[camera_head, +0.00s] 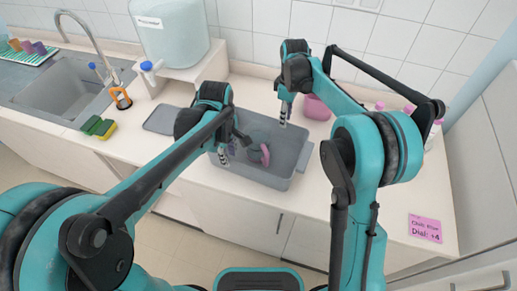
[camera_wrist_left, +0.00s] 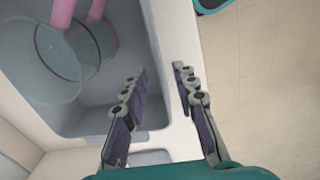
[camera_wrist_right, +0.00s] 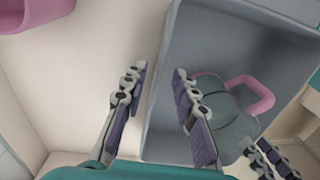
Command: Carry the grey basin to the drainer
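The grey basin (camera_head: 255,178) stands on the counter in the middle of the head view. Inside it lies clear glassware with pink handles (camera_wrist_right: 250,95), also seen in the left wrist view (camera_wrist_left: 60,65). My left gripper (camera_head: 234,146) is open at the basin's left end; in the left wrist view its fingers (camera_wrist_left: 162,85) stand either side of the wall. My right gripper (camera_head: 287,112) is open near the right end; in the right wrist view its fingers (camera_wrist_right: 157,80) straddle the rim. A green-and-white rack with cups (camera_head: 28,56), possibly the drainer, is at far left.
A flat grey panel (camera_head: 162,119) lies left of the basin. Sponges (camera_head: 98,127), the sink (camera_head: 62,90) and a water tank (camera_head: 172,42) are further left. A pink tub (camera_head: 317,107) stands behind the right gripper. The counter at front right is clear except for a pink note (camera_head: 425,228).

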